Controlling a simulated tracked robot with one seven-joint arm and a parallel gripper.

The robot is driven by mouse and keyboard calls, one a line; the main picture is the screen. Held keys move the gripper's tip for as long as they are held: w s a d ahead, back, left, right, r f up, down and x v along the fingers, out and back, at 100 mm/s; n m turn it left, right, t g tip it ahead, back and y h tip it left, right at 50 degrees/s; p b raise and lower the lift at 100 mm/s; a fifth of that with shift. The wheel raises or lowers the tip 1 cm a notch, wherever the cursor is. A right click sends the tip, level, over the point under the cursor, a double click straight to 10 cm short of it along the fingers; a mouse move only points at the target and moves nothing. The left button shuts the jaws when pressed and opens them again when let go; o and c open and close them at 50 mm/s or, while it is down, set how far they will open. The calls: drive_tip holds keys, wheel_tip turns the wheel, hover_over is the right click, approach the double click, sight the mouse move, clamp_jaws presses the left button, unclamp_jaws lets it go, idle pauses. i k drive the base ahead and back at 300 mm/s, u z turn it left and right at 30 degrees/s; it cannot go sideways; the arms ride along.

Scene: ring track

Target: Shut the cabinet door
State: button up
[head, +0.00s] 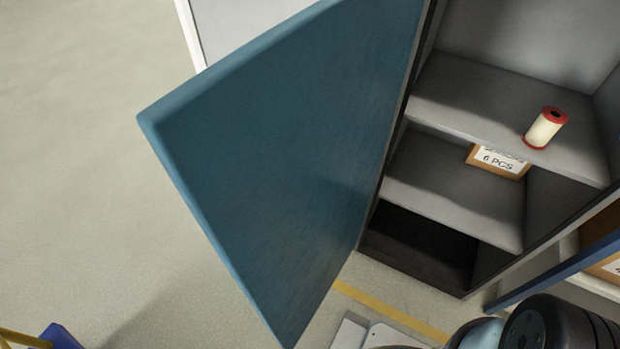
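The blue cabinet door (275,165) stands wide open, swung out to the left of the cabinet. Its hinge side meets the cabinet's left edge. The grey cabinet (465,195) has its front open, with several shelf levels showing. No handle shows on the visible face of the door. My gripper is not in view. Part of my own arm shows at the bottom right, in front of the cabinet and right of the door.
A red-capped cream cylinder (545,128) stands on a cabinet shelf, and a labelled box (497,160) sits below. A blue-edged rack (560,275) is at right. A yellow line (390,310) marks the floor.

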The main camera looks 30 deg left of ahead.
sight(275, 149)
drive_tip(key=u, duration=0.25)
drive_tip(key=k, duration=0.8)
drive_tip(key=u, duration=1)
